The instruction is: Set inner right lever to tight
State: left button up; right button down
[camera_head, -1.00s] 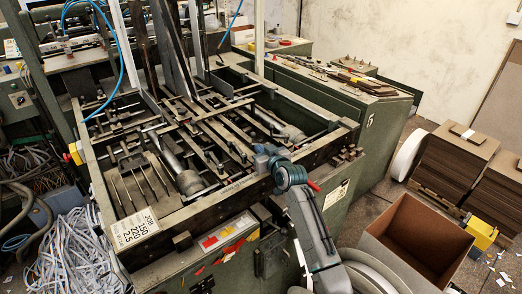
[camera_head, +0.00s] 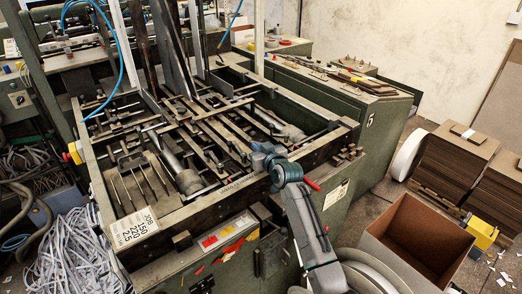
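The feeder machine (camera_head: 225,183) has a dark frame with bars, rods and cylinders inside. My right gripper (camera_head: 262,154) is at the frame's front rail, right of centre, and the arm comes up to it from below. Its fingers point into the frame and are too small and hidden to tell whether they are open or what they touch. A red handle-like piece (camera_head: 312,184) shows just right of my wrist; I cannot tell whether it is the inner right lever. Any lever at the fingers is hidden. My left gripper is not in view.
A white job card (camera_head: 134,229) lies on the front left corner. An open cardboard box (camera_head: 397,257) stands at the lower right, with stacked brown board (camera_head: 455,160) behind it. Shredded strips (camera_head: 75,250) lie at the left. Bars and rods crowd the space around the gripper.

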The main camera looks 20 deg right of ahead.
jog(key=shift+w+a+b, duration=0.35)
jog(key=shift+w+a, duration=0.1)
jog(key=shift+w, duration=0.4)
